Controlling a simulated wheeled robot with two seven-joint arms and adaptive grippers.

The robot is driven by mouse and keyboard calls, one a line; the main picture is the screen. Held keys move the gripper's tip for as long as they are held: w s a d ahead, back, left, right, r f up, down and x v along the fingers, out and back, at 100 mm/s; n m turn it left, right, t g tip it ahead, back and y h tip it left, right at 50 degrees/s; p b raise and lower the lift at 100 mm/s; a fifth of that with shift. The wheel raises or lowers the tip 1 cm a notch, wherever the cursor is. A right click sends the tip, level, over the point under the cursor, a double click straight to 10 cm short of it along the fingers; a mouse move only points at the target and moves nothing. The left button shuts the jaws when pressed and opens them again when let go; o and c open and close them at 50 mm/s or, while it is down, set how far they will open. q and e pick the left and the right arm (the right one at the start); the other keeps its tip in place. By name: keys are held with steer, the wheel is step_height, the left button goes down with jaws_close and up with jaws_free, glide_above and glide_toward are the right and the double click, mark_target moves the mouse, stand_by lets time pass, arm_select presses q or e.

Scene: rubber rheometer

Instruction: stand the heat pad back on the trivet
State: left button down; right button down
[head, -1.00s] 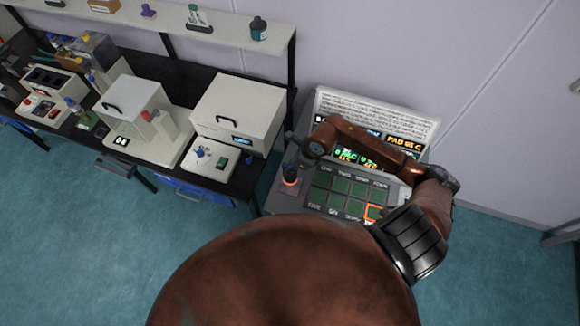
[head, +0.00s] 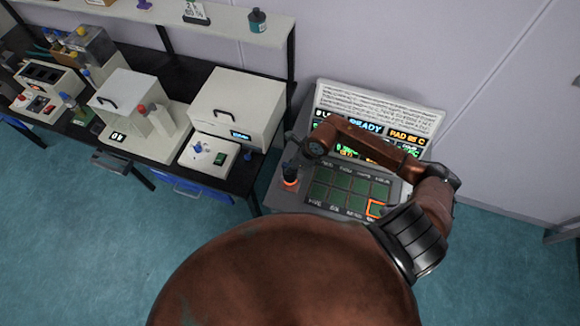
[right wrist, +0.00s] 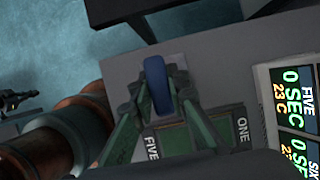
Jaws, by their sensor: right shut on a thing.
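My right gripper (right wrist: 160,92) is shut on a blue, rounded upright part in the right wrist view, which I take for the heat pad (right wrist: 157,78). The fingers stand on both sides of it, beside cells ONE and FIVE. In the head view, my right gripper (head: 292,166) reaches down at the machine's left end, below my wrist. A glowing orange ring shows at the bottom there; whether it belongs to the pad or to its stand I cannot tell. I cannot make out the trivet, nor whether the pad touches anything. My left gripper is not in view.
The grey machine (head: 277,199) carries a grid of green cells (head: 338,191), one outlined in orange. Its display (head: 378,103) stands behind, reading READY and a pad temperature. A black bench (head: 160,66) with several instruments is at left. My forearm crosses over the machine.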

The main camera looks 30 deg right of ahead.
steer(key=shift+f+b, duration=0.6)
stand_by(0.7)
steer(key=c, duration=1.8)
jaws_free()
steer(key=v, duration=1.2)
steer(key=shift+w, duration=0.1)
